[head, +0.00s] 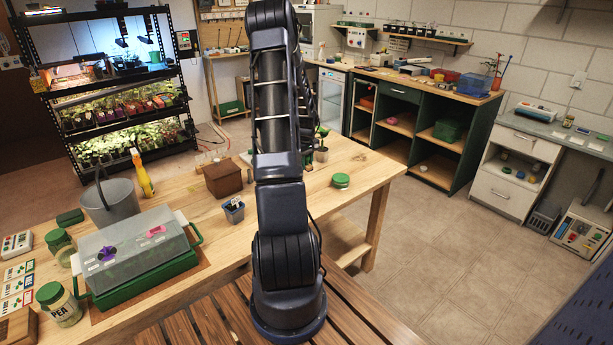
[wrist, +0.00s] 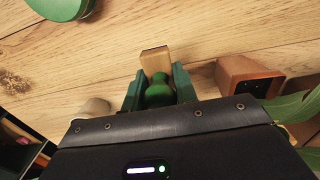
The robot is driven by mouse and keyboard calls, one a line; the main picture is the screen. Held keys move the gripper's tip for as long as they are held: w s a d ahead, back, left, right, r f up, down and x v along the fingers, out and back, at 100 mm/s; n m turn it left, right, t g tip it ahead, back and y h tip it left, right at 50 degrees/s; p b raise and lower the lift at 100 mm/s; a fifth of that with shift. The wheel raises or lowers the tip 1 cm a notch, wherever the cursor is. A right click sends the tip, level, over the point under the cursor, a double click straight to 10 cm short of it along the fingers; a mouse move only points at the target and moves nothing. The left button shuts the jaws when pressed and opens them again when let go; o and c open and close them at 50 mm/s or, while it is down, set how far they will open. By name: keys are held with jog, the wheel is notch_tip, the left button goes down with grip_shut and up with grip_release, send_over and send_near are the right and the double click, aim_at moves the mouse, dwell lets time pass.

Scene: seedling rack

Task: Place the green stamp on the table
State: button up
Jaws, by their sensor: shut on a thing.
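In the wrist view, the green stamp (wrist: 158,93) has a rounded green handle and a pale wooden block at its far end. My gripper (wrist: 158,83) is shut on it, with one dark green finger on each side of the handle. The wooden tabletop (wrist: 110,45) lies beyond the stamp; whether the stamp touches it I cannot tell. In the head view the same table (head: 285,205) runs across the middle, and my arm hides the gripper and stamp.
A round green-lidded tin (head: 341,181) stands near the table's right edge. A terracotta pot (wrist: 243,76) with leaves beside it is close right of my gripper. A pale round-topped object (wrist: 94,107) is close left. Bare wood lies between tin and stamp.

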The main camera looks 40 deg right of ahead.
jog(key=shift+f, duration=3.2)
jog(key=shift+f, duration=0.1)
jog(key=o, duration=1)
